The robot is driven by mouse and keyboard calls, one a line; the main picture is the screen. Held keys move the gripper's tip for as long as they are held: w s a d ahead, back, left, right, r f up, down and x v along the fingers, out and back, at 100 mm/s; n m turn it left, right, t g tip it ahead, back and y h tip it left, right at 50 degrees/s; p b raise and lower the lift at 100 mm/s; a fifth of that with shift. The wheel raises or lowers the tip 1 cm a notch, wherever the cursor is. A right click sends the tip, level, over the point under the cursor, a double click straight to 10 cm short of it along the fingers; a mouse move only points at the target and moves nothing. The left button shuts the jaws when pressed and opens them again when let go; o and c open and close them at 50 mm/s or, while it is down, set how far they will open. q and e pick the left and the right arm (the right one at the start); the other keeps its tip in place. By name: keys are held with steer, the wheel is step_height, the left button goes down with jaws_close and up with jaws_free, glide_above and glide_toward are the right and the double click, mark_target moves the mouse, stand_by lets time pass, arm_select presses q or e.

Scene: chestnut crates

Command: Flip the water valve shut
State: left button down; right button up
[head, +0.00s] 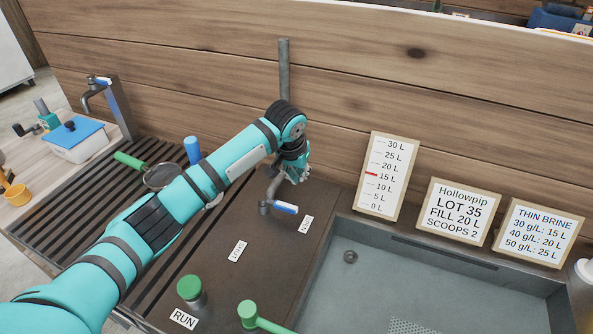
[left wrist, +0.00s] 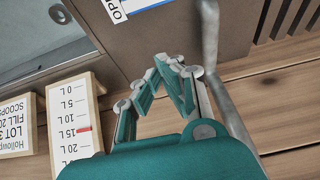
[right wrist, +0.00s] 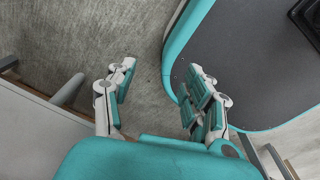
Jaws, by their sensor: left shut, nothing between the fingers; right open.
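The water valve's blue handle (head: 286,207) lies on the dark counter at the foot of a grey pipe (head: 283,65), pointing right toward a white label (head: 305,224). In the left wrist view the handle (left wrist: 146,4) is cut by the top edge, beside that label (left wrist: 116,10), on which "OP" can be read. My left gripper (head: 292,174) is shut and empty, just behind and above the handle, close to the pipe and apart from the handle. The pipe (left wrist: 212,50) passes right of its fingers (left wrist: 172,68). My right gripper (right wrist: 160,80) is open and empty, outside the head view.
A second label (head: 237,250) lies on the counter. The wooden wall (head: 400,90) is close behind my left gripper.

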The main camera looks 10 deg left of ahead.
mark_target(277, 204)
arm_select(q)
steer(key=x, duration=0.6)
steer(key=s, duration=0.1)
steer(key=s+p, duration=0.1)
steer(key=shift+s+a+r+p, duration=0.2)
steer(key=shift+s+a+p, duration=0.1)
steer(key=shift+s+a, duration=0.15)
steer(key=shift+s, duration=0.6)
arm_select(e)
steer(key=shift+s+r, duration=0.25)
steer(key=shift+r, duration=0.3)
steer(key=shift+s+r, duration=0.25)
steer(key=shift+r, duration=0.25)
steer(key=shift+w, duration=0.1)
arm_select(q)
steer(key=shift+p, duration=0.3)
